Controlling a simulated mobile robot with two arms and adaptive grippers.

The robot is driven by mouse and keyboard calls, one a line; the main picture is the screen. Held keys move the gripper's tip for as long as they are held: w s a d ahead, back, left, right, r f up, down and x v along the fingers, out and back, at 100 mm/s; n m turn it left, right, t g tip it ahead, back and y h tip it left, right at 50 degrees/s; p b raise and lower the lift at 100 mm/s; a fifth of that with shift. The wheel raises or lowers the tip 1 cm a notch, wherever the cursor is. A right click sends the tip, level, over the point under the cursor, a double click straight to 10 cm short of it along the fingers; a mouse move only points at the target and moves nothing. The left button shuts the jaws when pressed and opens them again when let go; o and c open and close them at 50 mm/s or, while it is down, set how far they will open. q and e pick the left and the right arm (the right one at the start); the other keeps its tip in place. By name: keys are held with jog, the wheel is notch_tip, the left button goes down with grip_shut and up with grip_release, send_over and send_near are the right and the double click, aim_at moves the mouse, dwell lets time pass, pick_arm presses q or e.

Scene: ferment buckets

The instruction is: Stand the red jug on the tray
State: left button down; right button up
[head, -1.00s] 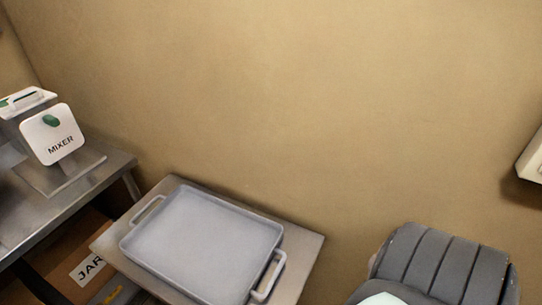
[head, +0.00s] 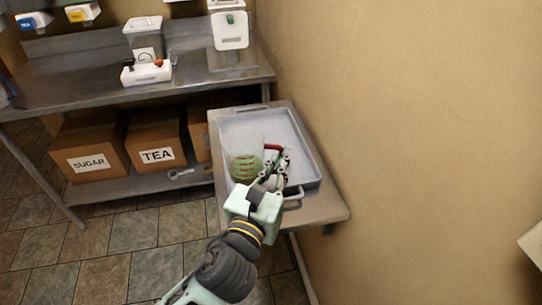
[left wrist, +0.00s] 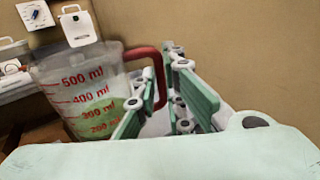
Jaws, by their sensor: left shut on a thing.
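The red jug (head: 246,163) is a clear measuring jug with red marks, a red handle and pale green liquid in its lower part. In the head view it looks upright over the grey tray (head: 312,180); I cannot tell whether its base touches the tray. My left gripper (head: 282,162) is shut on the red handle, at the jug's right. In the left wrist view the jug (left wrist: 85,90) is at the left, its handle running to the fingers of my left gripper (left wrist: 160,95). The jug's base is hidden there. My right gripper is not in view.
The tray lies on a small metal table (head: 325,209) against the tan wall. Boxes marked SUGAR (head: 90,150) and TEA (head: 155,142) sit below. Tiled floor is free at lower left.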

pick_arm(q)
jog(key=w+d+f+b, duration=0.1)
jog(key=w+f, duration=0.2)
jog(key=w+d+f+b, duration=0.1)
jog(key=w+d+f, duration=0.1)
jog(key=w+f, duration=0.2)
jog(key=w+d+f+b, duration=0.1)
jog(key=w+f, duration=0.2)
jog(key=f, duration=0.1)
jog(key=shift+w+d, duration=0.3)
jog(key=shift+d, duration=0.1)
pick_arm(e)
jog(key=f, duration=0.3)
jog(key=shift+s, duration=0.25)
pick_arm(q)
jog(key=shift+f, duration=0.15)
jog(key=c, duration=1.8)
grip_release()
jog(key=shift+c, duration=0.2)
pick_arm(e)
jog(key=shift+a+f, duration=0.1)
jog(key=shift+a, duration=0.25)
